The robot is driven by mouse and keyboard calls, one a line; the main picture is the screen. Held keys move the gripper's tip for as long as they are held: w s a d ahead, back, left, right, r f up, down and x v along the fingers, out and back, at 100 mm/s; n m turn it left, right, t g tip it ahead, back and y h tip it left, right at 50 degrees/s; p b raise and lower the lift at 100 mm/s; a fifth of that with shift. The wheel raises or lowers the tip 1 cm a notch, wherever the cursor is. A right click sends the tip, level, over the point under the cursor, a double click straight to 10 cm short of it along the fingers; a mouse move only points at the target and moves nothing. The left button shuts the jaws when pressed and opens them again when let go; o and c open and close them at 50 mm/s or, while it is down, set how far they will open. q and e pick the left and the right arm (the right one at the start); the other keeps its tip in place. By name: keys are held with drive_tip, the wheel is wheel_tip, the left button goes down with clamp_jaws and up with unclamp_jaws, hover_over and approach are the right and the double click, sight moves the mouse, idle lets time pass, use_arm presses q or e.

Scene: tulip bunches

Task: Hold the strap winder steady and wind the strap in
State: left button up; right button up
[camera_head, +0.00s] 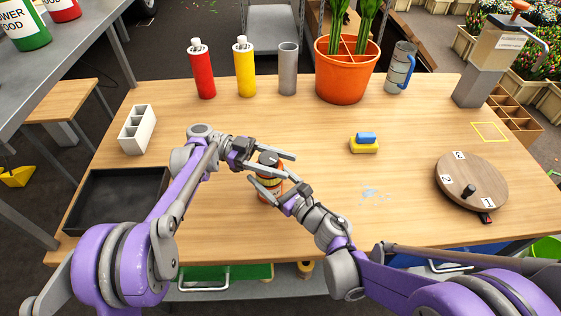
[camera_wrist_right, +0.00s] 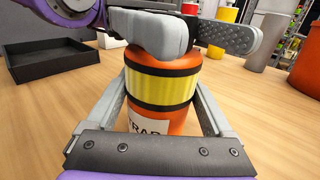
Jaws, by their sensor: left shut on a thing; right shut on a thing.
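The strap winder (camera_head: 268,192) is a small orange upright cylinder with a yellow band, near the middle front of the table. In the right wrist view the strap winder (camera_wrist_right: 163,85) shows dark stripes and a white label, partly cut off. My right gripper (camera_head: 270,179) is shut on its body, one finger on each side. My left gripper (camera_head: 274,163) is shut at its top, and its grey fingers (camera_wrist_right: 150,35) cover the top in the right wrist view. The winder's top part is mostly hidden, and I cannot make out a loose strap.
A black tray (camera_head: 117,231) and white box (camera_head: 137,128) are at left. A yellow-blue sponge (camera_head: 364,143) and round wooden turntable (camera_head: 470,182) lie at right. Red (camera_head: 202,70) and yellow (camera_head: 244,68) bottles, a grey cylinder (camera_head: 288,70) and orange pot (camera_head: 343,80) line the back.

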use_arm(q)
drive_tip(key=o, duration=1.4)
wheel_tip(320, 180, up, 10)
